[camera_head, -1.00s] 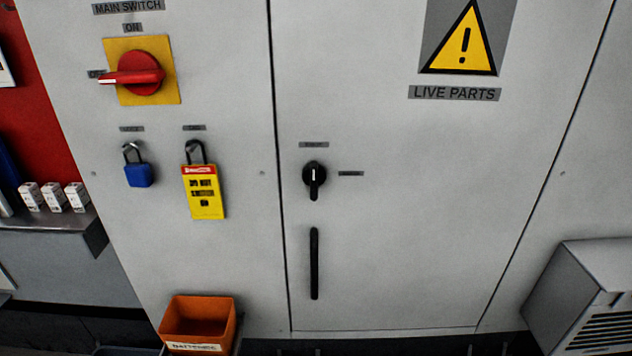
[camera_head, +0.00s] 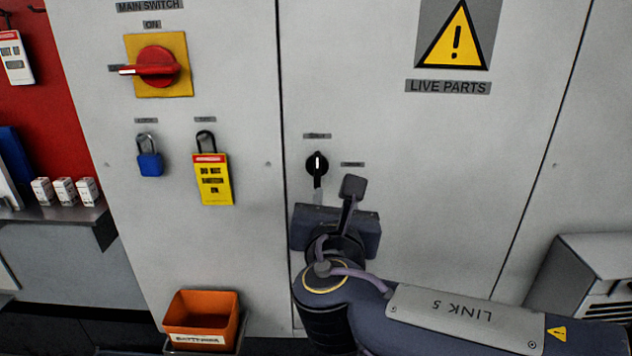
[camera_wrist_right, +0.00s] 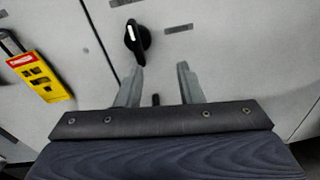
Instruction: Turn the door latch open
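The door latch (camera_head: 317,165) is a small black knob on the grey cabinet door (camera_head: 430,190). Its white mark is vertical and its grip points down. My right gripper (camera_head: 336,191) is in front of the door, just below and slightly right of the latch. In the right wrist view the latch (camera_wrist_right: 137,40) is above the open fingers (camera_wrist_right: 158,78), closer to the left finger. The space between the fingers is empty except for a bit of the black door handle (camera_wrist_right: 156,99) behind. I cannot tell whether the left finger touches the latch. My left gripper is not in view.
A red main switch (camera_head: 154,68), a blue padlock (camera_head: 150,164) and a yellow tag (camera_head: 213,180) are left of the door seam. An orange bin (camera_head: 201,319) sits below them. A grey vented box (camera_head: 590,275) is at the right.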

